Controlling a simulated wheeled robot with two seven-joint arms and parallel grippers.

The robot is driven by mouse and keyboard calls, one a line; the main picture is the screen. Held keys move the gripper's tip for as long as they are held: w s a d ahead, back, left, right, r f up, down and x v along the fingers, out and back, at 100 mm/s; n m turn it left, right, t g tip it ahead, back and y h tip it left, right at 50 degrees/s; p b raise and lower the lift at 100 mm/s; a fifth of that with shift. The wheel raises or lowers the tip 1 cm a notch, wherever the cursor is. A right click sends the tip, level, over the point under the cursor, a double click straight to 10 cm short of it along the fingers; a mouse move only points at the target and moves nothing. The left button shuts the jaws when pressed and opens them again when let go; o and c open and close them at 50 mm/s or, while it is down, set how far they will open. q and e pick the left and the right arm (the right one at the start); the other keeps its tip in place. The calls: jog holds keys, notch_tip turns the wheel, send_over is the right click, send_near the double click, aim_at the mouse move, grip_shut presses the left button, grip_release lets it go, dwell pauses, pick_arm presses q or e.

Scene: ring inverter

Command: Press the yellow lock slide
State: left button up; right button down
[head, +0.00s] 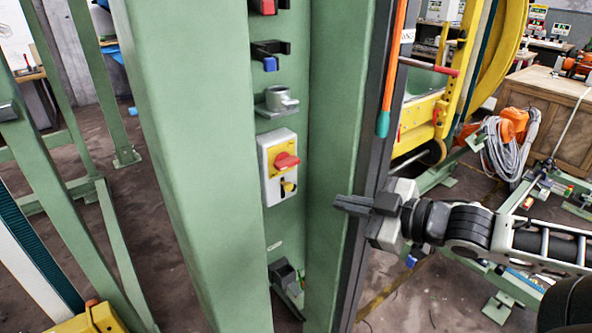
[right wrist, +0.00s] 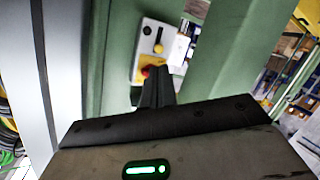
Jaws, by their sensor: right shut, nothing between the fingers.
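The yellow lock slide (head: 288,186) sits low on a light grey switch box (head: 267,191) inside the green column, below a red rotary knob (head: 286,161) on a yellow plate. In the right wrist view the yellow slide (right wrist: 158,48) shows above the red knob (right wrist: 147,71), at the end of a dark slot. My right gripper (head: 338,203) is shut and empty, to the right of the box and a little lower, in front of the column's right flange. It is apart from the slide. In the right wrist view its fingers (right wrist: 156,85) partly cover the box's lower part. My left gripper is not in view.
The column's left flange (head: 185,150) and right flange (head: 338,120) stand on both sides of the box. A grey cup-like holder (head: 277,98) and black brackets (head: 270,48) are above it. Another dark bracket (head: 283,273) is below. An orange and teal strap (head: 383,120) hangs at the right.

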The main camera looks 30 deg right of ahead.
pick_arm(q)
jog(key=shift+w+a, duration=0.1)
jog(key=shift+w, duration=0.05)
pick_arm(e)
jog(key=shift+w+a+r+n+y, duration=0.2)
jog(key=shift+a+r, duration=0.05)
jog(key=shift+r, duration=0.4)
jog(key=shift+w+a+r+n+y, duration=0.15)
jog(key=shift+a+r+n+y, duration=0.1)
jog(key=shift+r, duration=0.35)
jog(key=b, duration=0.5)
send_near(274, 180)
jog(key=shift+r+x, duration=0.3)
jog(key=shift+x, duration=1.15)
jog(key=shift+w+a+f, duration=0.25)
jog(key=shift+w+f, duration=0.15)
jog(key=shift+w, duration=0.3)
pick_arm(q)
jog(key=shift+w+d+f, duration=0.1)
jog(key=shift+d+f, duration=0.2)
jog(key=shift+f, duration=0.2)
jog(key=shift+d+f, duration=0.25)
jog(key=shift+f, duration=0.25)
pick_arm(e)
jog(key=shift+f, duration=0.1)
